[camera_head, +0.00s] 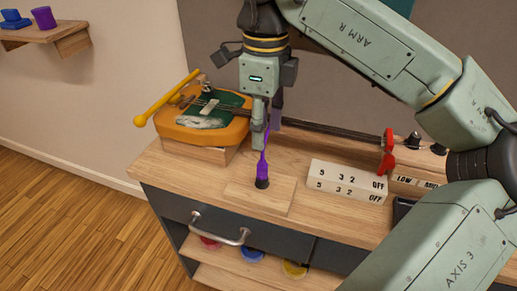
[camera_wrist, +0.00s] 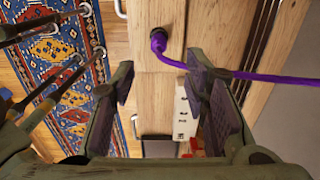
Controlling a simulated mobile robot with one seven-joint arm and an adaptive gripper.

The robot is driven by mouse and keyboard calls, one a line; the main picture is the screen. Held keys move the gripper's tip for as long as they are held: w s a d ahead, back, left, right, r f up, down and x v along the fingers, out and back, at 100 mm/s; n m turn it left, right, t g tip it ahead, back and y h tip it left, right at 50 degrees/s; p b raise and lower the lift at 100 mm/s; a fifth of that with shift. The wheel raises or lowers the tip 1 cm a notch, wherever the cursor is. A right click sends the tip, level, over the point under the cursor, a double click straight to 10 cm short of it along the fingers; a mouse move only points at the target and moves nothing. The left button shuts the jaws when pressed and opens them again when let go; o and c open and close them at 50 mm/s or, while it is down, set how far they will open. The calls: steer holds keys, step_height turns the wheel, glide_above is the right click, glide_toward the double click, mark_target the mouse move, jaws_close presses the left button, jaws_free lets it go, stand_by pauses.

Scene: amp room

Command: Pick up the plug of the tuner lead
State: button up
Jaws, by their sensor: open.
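A purple plug with a dark base (camera_head: 262,178) stands upright on a pale wooden block (camera_head: 240,192) on the cabinet top. I take it to be the plug of the tuner lead. It also shows in the wrist view (camera_wrist: 158,40), beyond my fingertips. Its purple lead (camera_wrist: 270,77) runs right from it, passing by the right finger's tip. My gripper (camera_head: 267,128) points down above the plug, its fingers apart and nothing between them. The gripper also shows in the wrist view (camera_wrist: 160,72). In the head view the fingers hide part of the lead.
An orange-and-green guitar-like instrument (camera_head: 205,115) and a yellow stick (camera_head: 165,97) lie on a box at left. A white switch box marked "5 3 2 OFF" (camera_head: 346,181) and red-handled parts (camera_head: 388,150) stand at right. A drawer handle (camera_head: 220,230) sticks out in front.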

mark_target(262, 161)
step_height(262, 161, down, 4)
steer(key=shift+s+d+f+p, duration=0.1)
steer(key=shift+s+f+p, duration=0.05)
steer(key=shift+f+p, duration=0.15)
steer(key=shift+a+f+p, duration=0.2)
steer(key=shift+f+p, duration=0.7)
steer(key=shift+f, duration=2.15)
steer(key=shift+c, duration=0.3)
jaws_close()
